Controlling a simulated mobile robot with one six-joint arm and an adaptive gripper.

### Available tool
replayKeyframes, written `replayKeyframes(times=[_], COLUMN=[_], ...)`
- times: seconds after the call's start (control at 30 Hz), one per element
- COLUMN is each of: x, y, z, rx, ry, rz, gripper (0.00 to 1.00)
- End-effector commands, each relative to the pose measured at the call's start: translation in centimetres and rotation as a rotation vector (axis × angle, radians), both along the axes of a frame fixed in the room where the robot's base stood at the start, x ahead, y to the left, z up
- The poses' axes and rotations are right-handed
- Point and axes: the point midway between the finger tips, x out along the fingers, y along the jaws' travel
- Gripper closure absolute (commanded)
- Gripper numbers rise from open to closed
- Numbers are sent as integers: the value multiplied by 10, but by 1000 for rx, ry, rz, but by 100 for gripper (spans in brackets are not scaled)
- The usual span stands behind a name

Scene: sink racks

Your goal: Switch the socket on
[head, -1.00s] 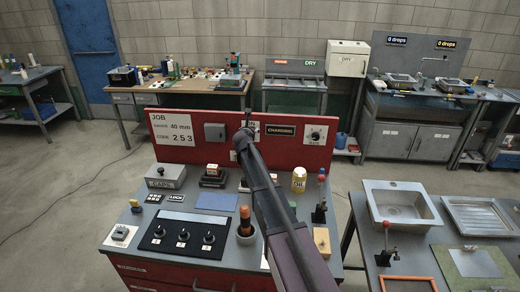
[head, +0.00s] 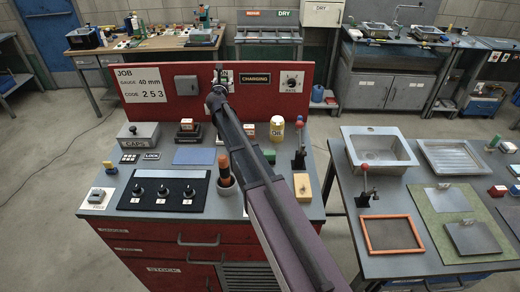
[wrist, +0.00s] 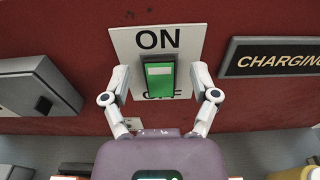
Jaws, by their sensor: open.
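The socket's switch is a green rocker (wrist: 160,78) with a pale stripe, on a white plate (wrist: 124,42) fixed to the red board. ON is readable above the rocker. The lettering below, apparently OFF, is partly covered by the rocker. My gripper (wrist: 159,75) is open, with one finger to each side of the rocker and nothing between them but the rocker in view. I cannot tell whether the fingers touch the plate. In the head view my gripper (head: 217,88) is at the red board and hides most of the plate.
On the red board (head: 150,105), a black CHARGING sign (head: 255,79) is right of the switch, and a grey box (head: 187,84) is left. A dial (head: 292,81) is farther right. Below, the bench holds a yellow can (head: 277,129), an orange-handled tool in a cup (head: 226,165) and a red-knobbed lever (head: 299,140).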

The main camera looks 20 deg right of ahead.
Motion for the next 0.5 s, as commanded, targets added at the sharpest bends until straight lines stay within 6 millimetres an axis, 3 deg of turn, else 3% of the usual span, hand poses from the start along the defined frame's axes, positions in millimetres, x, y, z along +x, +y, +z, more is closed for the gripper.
replayKeyframes(times=[0.4, 0.5], x=[-2, -18], y=[1, 5], z=[-5, -2], rx=[-29, -27], ry=[-84, -83], rz=[3, 3], gripper=[23, 23])
